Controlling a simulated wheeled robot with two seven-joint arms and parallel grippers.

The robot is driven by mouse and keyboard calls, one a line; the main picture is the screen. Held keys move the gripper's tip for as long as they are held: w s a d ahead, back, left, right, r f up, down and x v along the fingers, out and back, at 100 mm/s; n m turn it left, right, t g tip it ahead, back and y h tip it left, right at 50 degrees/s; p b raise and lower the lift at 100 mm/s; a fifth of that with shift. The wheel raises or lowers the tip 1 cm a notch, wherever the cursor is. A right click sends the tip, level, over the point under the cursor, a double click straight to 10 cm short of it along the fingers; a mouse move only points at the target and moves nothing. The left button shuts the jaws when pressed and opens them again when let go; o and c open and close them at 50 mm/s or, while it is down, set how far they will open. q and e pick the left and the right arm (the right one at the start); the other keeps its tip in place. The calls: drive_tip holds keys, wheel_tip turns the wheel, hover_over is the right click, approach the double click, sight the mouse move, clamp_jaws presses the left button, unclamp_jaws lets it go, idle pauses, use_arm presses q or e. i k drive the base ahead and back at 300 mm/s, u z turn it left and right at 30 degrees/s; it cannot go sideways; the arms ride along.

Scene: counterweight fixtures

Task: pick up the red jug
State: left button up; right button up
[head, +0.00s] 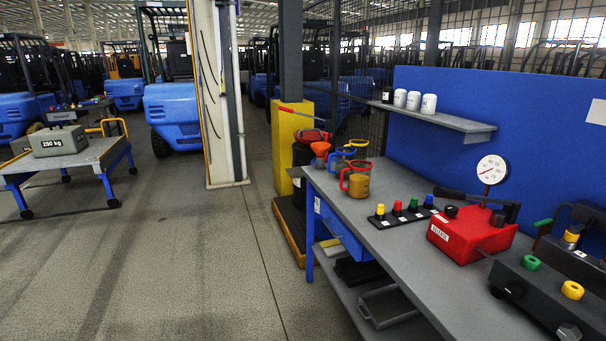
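The red jug (358,186) stands upright near the left end of the grey workbench (400,240). It has a red rim and a red handle on its left side, and its body looks amber. A jug with blue trim (339,161) stands just behind it to the left. A jug with yellow trim (360,149) is further back. A red-orange funnel (320,150) is at the bench's far left corner. Neither of my grippers is in view.
A strip of coloured knobs (402,216) and a red box (470,235) with a gauge (491,169) sit to the jug's right. A shelf (440,118) hangs behind. A cart with a 250 kg weight (59,140) is at left. The floor between is clear.

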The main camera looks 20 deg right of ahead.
sight(359, 170)
drive_tip(key=i, duration=1.55)
drive_tip(key=u, duration=0.55)
drive_tip(key=i, duration=0.65)
drive_tip(key=z, duration=3.65)
